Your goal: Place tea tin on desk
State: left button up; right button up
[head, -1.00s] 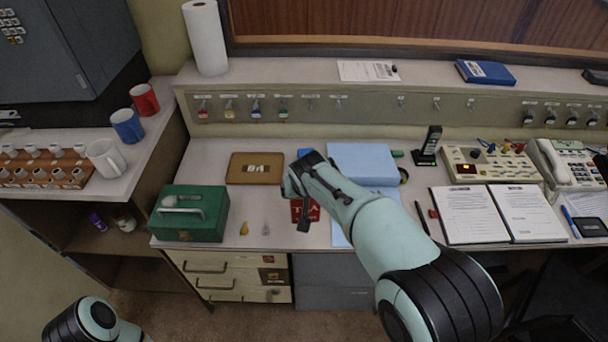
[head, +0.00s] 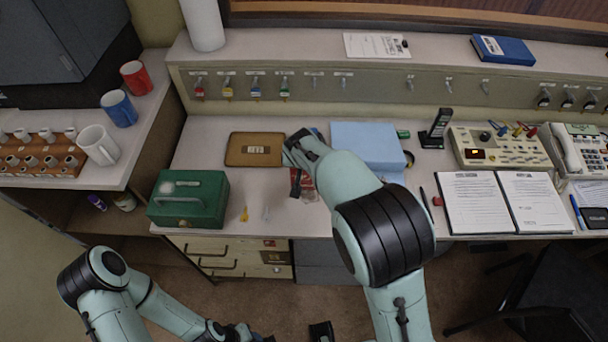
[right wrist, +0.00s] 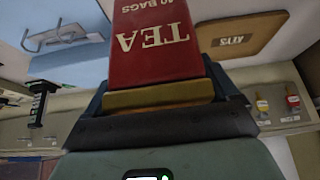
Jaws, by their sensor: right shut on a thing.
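The red tea tin (head: 309,187) is mostly hidden behind my right gripper and arm in the head view. In the right wrist view the tin (right wrist: 157,45) shows its red face with upside-down "TEA" lettering and a gold band. My right gripper (head: 296,172) is shut on the tin, over the desk (head: 215,140) between the brown keys box and the blue folder. I cannot tell whether the tin touches the desk. My left gripper (head: 240,332) is low at the bottom edge, in front of the desk and away from the tin; its fingers are unclear.
The brown keys box (head: 255,149) lies behind, and the blue folder (head: 368,143) is to the right. An open binder (head: 500,205) lies farther right.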

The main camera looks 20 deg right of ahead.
jog(key=shift+f, duration=3.25)
jog(key=shift+f+b, duration=0.2)
jog(key=shift+b, duration=0.15)
jog(key=o, duration=0.9)
jog(key=shift+o, duration=0.2)
jog(key=shift+r, duration=0.1)
jog(key=shift+r, duration=0.25)
jog(key=p+v, duration=0.1)
jog(key=v, duration=1)
jog(key=shift+s+r, duration=0.2)
jog(key=shift+r, duration=0.1)
jog(key=shift+a, duration=0.1)
